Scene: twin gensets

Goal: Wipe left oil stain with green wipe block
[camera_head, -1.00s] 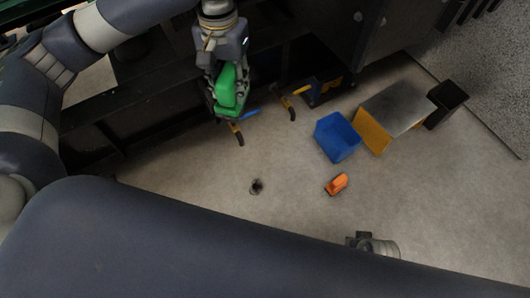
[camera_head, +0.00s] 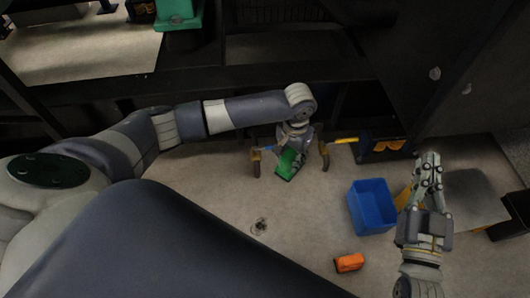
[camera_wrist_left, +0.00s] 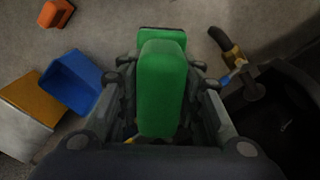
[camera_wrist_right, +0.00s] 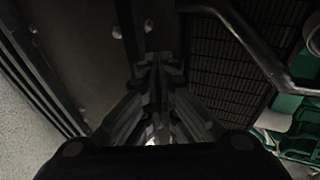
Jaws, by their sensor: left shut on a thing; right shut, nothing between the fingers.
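The green wipe block (camera_head: 288,164) is held by my left gripper (camera_head: 291,150), which is shut on it above the floor near the black frame. In the left wrist view the green block (camera_wrist_left: 162,85) stands between the fingers. A small dark stain (camera_head: 259,226) lies on the pale floor, below and left of the block in the head view, apart from it. My right gripper (camera_head: 428,160) is shut and empty, raised at the right in front of the grey box. In the right wrist view its fingers (camera_wrist_right: 158,75) meet with nothing between them.
A blue bin (camera_head: 371,207) stands on the floor right of the block. An orange block (camera_head: 349,263) lies below it. A grey-topped box (camera_head: 474,198) is at the right. Yellow-and-dark handles (camera_head: 324,156) stick out beside my left gripper. Open floor surrounds the stain.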

